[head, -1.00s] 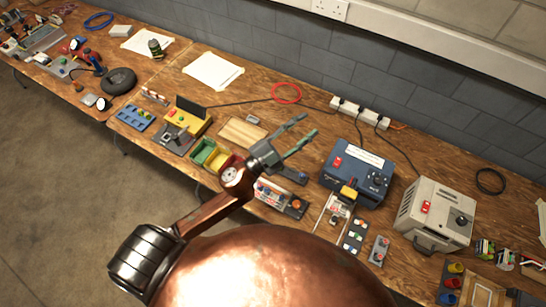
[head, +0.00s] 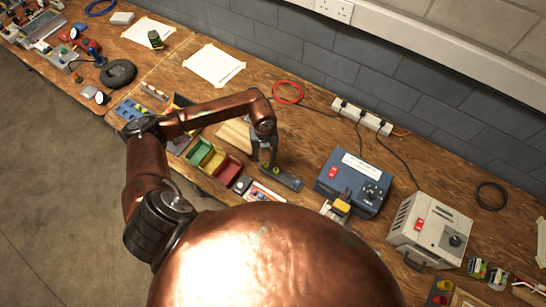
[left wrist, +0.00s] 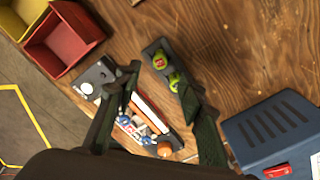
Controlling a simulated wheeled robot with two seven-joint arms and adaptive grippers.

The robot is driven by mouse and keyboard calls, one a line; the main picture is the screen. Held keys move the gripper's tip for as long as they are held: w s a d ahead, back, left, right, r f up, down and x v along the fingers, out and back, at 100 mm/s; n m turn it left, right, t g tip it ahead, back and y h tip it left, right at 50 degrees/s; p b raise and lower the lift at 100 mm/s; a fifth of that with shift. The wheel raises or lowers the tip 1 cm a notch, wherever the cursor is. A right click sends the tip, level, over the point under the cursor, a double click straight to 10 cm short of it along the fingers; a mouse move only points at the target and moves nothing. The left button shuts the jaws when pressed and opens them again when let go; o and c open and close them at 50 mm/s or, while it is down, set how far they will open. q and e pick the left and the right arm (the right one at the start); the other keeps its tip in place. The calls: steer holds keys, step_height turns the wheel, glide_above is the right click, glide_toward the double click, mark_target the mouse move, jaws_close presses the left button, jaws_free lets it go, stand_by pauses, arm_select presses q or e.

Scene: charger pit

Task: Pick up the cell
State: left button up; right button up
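In the left wrist view one cell (left wrist: 159,60) is farther up the picture. The other cell (left wrist: 175,82) is nearer, close beside the tip of my right-hand finger. In the head view the holder (head: 289,182) lies just below my left gripper (head: 265,158), which points down at it. My left gripper also shows in the left wrist view (left wrist: 160,78), with its fingers apart and nothing between the tips that is clearly held. Contact with the cell cannot be told. My right gripper is out of view.
Green, yellow and red bins (head: 229,169) stand left of the holder. A blue box (head: 352,183) with a red switch stands to its right, a grey box (head: 430,228) beyond. A power strip (head: 362,118) and red cable loop (head: 288,92) lie behind. Bare wood lies behind the holder.

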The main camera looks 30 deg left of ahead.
mark_target(266, 164)
arm_select(q)
steer(key=shift+w+a+f, duration=0.15)
steer(key=shift+a+f, duration=0.1)
steer(key=shift+a, duration=0.05)
steer(key=shift+f, duration=0.35)
steer(key=shift+s+d+f, duration=0.15)
steer(key=shift+s+f, duration=0.45)
steer(key=f, duration=0.2)
steer(key=w+f, duration=0.1)
steer(key=f, duration=0.1)
steer(key=shift+w+d, duration=0.1)
steer(key=shift+d, duration=0.1)
steer(key=shift+s+f, duration=0.25)
steer(key=shift+f, duration=0.2)
steer(key=shift+w, duration=0.1)
steer(key=shift+f, duration=0.1)
steer(key=shift+c, duration=0.5)
jaws_close()
